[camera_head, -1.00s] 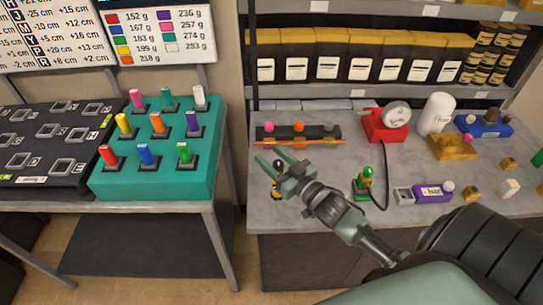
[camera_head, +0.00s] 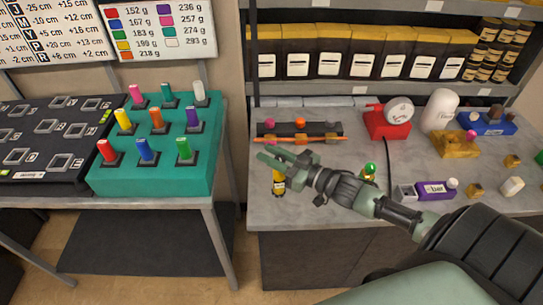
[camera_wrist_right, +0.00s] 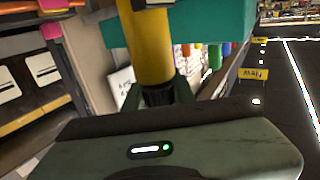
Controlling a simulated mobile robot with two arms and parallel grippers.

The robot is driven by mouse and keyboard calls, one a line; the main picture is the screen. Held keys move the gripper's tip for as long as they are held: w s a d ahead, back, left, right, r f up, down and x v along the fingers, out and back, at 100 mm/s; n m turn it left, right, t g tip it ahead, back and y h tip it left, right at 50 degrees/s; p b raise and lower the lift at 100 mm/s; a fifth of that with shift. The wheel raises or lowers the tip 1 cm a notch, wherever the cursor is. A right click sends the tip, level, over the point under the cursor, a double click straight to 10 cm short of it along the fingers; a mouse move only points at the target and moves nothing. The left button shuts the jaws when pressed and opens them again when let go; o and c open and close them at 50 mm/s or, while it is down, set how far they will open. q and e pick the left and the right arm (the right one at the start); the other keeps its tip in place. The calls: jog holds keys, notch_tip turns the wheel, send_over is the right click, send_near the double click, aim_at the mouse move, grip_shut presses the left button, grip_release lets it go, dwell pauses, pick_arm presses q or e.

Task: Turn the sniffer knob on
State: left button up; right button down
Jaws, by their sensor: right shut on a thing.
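My right gripper (camera_head: 287,160) is over the front left of the grey table, shut on a yellow and black piece (camera_head: 279,182). Its fingers cover the top of that piece in the head view. In the right wrist view the yellow cylinder of this piece (camera_wrist_right: 150,50) stands between the fingers, with a dark part at its lower end. I cannot tell whether it is clear of the table. I see no readable label marking the sniffer knob. My left gripper is not in view.
On the grey table (camera_head: 340,222) are a green-topped piece (camera_head: 369,172), a red gauge unit (camera_head: 385,124) with a dark hose, a purple labelled box (camera_head: 433,190) and a rack with coloured knobs (camera_head: 300,126). A teal block (camera_head: 153,180) with coloured handles stands left.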

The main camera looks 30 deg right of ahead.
jog(key=shift+s+a+n+g+y+b, duration=0.15)
jog(key=shift+a+n+g+y+b, duration=0.1)
jog(key=shift+n+g+y+b, duration=0.75)
jog(key=shift+t+p, duration=0.3)
jog(key=shift+p, duration=0.05)
jog(key=c, duration=1.2)
grip_release()
jog(key=shift+o, duration=0.2)
jog(key=v, duration=0.7)
jog(key=shift+s+d+b, duration=0.3)
jog(key=shift+b, duration=0.05)
